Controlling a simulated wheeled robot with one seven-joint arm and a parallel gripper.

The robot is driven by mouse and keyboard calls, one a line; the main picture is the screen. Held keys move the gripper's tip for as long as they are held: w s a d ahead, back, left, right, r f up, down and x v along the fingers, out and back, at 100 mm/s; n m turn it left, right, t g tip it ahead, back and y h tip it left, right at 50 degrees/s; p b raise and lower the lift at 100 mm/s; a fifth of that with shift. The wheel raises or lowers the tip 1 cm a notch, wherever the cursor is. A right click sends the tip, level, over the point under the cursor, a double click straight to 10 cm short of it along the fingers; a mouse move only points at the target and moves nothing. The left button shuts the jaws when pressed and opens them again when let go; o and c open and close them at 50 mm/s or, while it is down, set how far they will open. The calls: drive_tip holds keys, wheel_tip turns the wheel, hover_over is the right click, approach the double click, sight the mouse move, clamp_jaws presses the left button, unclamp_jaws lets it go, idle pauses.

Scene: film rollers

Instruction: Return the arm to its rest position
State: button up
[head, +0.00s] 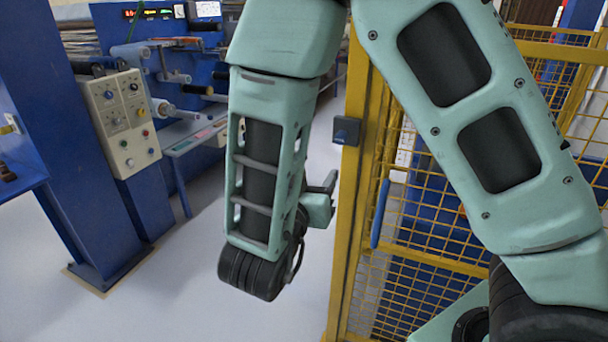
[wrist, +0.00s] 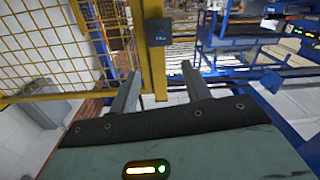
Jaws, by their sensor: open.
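My gripper (head: 330,183) is partly hidden behind my arm's last link in the head view. In the wrist view my gripper (wrist: 160,90) shows two fingers spread apart with nothing between them. It points toward a yellow fence post and blue machinery, touching nothing that I can see. My green arm is folded across the head view, with its wrist end hanging low in the middle.
A yellow mesh fence (head: 400,260) with a yellow post (head: 352,200) stands close on the right. A small dark box (head: 346,130) is fixed to the post. A blue machine with a control panel (head: 120,120) stands left. Pale floor (head: 180,285) is free between.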

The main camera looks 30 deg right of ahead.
drive_tip(key=w+a+f+n+y, duration=0.3)
drive_tip(key=w+a+y, duration=0.1)
drive_tip(key=a+y, duration=0.55)
drive_tip(key=s+a+n+g+y, duration=0.2)
drive_tip(key=s+a+n+y, duration=0.25)
drive_tip(key=a+y, duration=0.35)
drive_tip(key=s+a+n+g, duration=0.3)
drive_tip(key=s+n+g, duration=0.25)
drive_tip(key=s, duration=0.45)
drive_tip(key=s+d+n+g+h, duration=0.3)
drive_tip(key=s+d+g, duration=0.1)
drive_tip(key=s+d, duration=0.4)
drive_tip(key=shift+s+d, duration=0.25)
drive_tip(key=shift+c, duration=1.2)
drive_tip(key=shift+d, duration=0.1)
